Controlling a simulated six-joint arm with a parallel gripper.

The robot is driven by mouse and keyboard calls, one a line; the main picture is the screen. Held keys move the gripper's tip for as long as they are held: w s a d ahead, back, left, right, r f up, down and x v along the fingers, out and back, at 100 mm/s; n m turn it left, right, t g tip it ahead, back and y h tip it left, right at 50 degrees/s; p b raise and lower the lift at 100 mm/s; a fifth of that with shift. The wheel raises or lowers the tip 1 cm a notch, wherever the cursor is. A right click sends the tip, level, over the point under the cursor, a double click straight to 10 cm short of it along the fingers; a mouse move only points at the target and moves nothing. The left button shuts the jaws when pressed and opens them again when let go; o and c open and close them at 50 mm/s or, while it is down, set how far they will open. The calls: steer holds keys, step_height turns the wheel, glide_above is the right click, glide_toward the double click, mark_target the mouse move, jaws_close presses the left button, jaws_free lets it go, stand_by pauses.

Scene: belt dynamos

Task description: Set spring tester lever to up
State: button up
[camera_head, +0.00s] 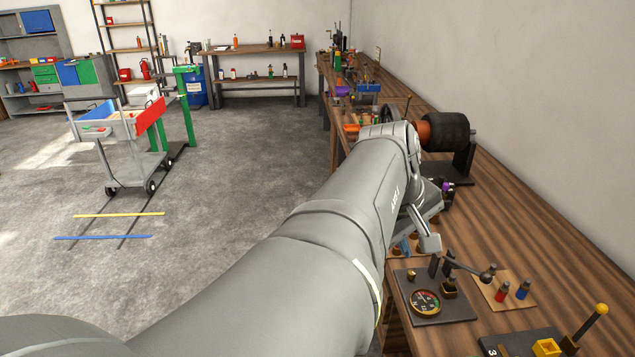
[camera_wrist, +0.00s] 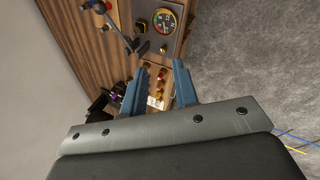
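The spring tester is a dark plate (camera_head: 452,312) with a round coloured gauge (camera_head: 425,303) on the right workbench. Its lever (camera_head: 466,266) runs from a small black post out to the right and ends in a dark ball knob. In the head view it looks low, near level, not upright. The wrist view shows the gauge (camera_wrist: 165,20) at the top and the lever (camera_wrist: 119,27) left of it. My gripper (camera_wrist: 162,64) is open, with nothing held between its two blue fingers. The fingertips are short of the tester; in the head view my arm hides most of the gripper.
A small wooden board (camera_head: 503,290) with red and blue pieces lies right of the tester. A yellow-knobbed lever (camera_head: 590,322) stands in front at right. A black and copper cylinder on a stand (camera_head: 447,132) is behind my wrist. Small parts (camera_wrist: 155,88) lie below my fingers.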

steer(key=s+a+f+m+t+y, duration=0.1)
steer(key=s+a+f+m+t, duration=0.1)
steer(key=s+a+f+m, duration=0.6)
steer(key=shift+s+a+f+t+y, duration=0.3)
steer(key=shift+s+a+f, duration=1.1)
steer(key=shift+s+f, duration=0.4)
